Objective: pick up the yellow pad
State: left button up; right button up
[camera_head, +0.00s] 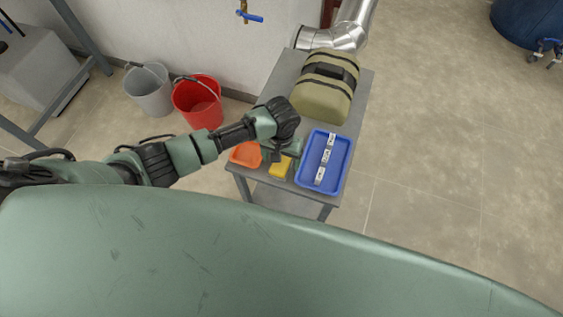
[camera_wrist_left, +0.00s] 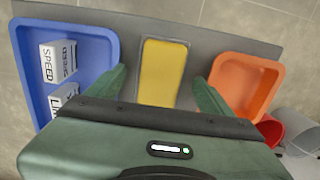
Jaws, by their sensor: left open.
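The yellow pad (camera_head: 281,168) lies flat near the front edge of the grey table, between an orange tray and a blue tray. In the left wrist view the yellow pad (camera_wrist_left: 163,72) shows between my two fingers, with a thin darker border around it. My left gripper (camera_head: 281,156) is open over the pad, its arm coming in from the left. In the left wrist view my left gripper (camera_wrist_left: 160,85) has one finger on each side of the pad, apart from it sideways. I cannot tell the height gap. My right gripper is not in view.
The orange tray (camera_wrist_left: 247,82) and the blue tray (camera_head: 309,179) with white labelled blocks (camera_head: 326,156) flank the pad closely. An olive case (camera_head: 324,87) stands farther back on the table (camera_head: 358,103). Red (camera_head: 197,103) and grey (camera_head: 149,92) buckets stand on the floor to the left.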

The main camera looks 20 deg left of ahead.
pick_arm(q)
jog(key=shift+f, duration=0.55)
jog(key=c, duration=1.6)
notch_tip(320, 180, up, 20)
jog(key=r+p, duration=0.1)
jog(key=p, duration=0.1)
jog(key=s+a+r, duration=0.2)
jog(key=r, duration=0.2)
jog(key=s+a+r, duration=0.1)
jog(key=s+r, duration=0.2)
jog(key=r, duration=0.2)
jog(key=s+a+r, duration=0.2)
jog(key=s+r, duration=0.1)
jog(key=r, duration=0.2)
jog(key=shift+s+a, duration=0.15)
jog(key=shift+a, duration=0.2)
